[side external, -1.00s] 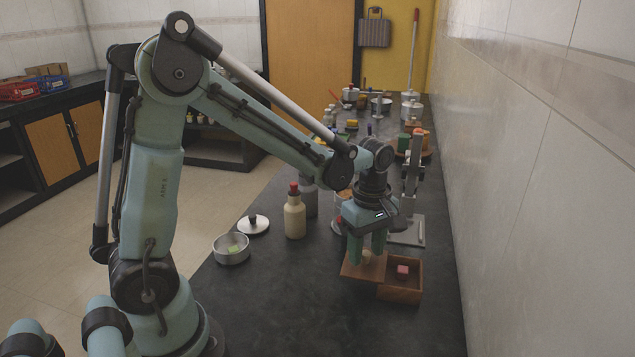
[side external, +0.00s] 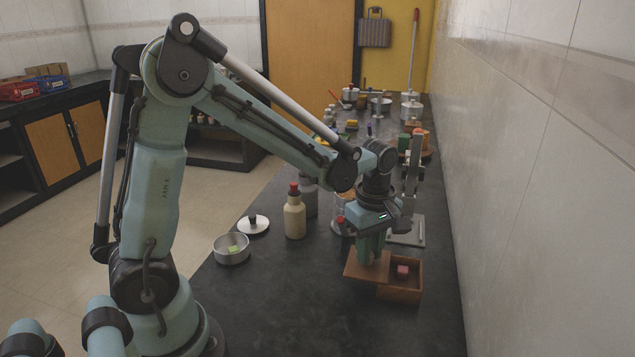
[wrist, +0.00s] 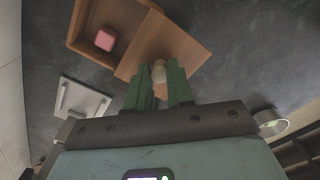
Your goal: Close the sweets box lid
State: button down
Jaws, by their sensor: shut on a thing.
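The sweets box (side external: 402,291) is an open wooden box on the dark counter, with a pink-red block (side external: 402,271) inside; it also shows in the wrist view (wrist: 82,42). Its flat wooden lid (side external: 366,265) lies to the left of the opening, overlapping the box's left edge, and leaves most of the inside uncovered. In the wrist view the lid (wrist: 185,48) has a pale round knob (wrist: 158,72). My gripper (side external: 371,255) is over the lid, its green fingers shut on the knob; the fingers hide the knob in the side view.
A cream bottle with a red cap (side external: 294,214), a round metal pot (side external: 232,248) and a loose pot lid (side external: 253,224) stand to the left. A grey stand (side external: 408,232) is behind the box. The wall is close on the right. The counter in front is clear.

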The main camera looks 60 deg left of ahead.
jog(key=w+d, duration=0.5)
jog(key=shift+w, duration=0.1)
jog(key=shift+d, duration=0.1)
jog(key=c, duration=1)
grip_release()
notch_tip(320, 180, up, 12)
jog(key=m+t, duration=0.3)
jog(key=m, duration=0.5)
send_over(369, 275)
jog(key=s+a+f+m+t, duration=0.1)
jog(key=s+f+m+t, duration=0.2)
jog(key=s+m, duration=0.3)
jog(key=m+t, duration=0.1)
jog(key=m, duration=0.3)
jog(key=shift+s+a+f, duration=0.3)
jog(key=shift+s+a, duration=0.05)
jog(key=shift+s, duration=0.05)
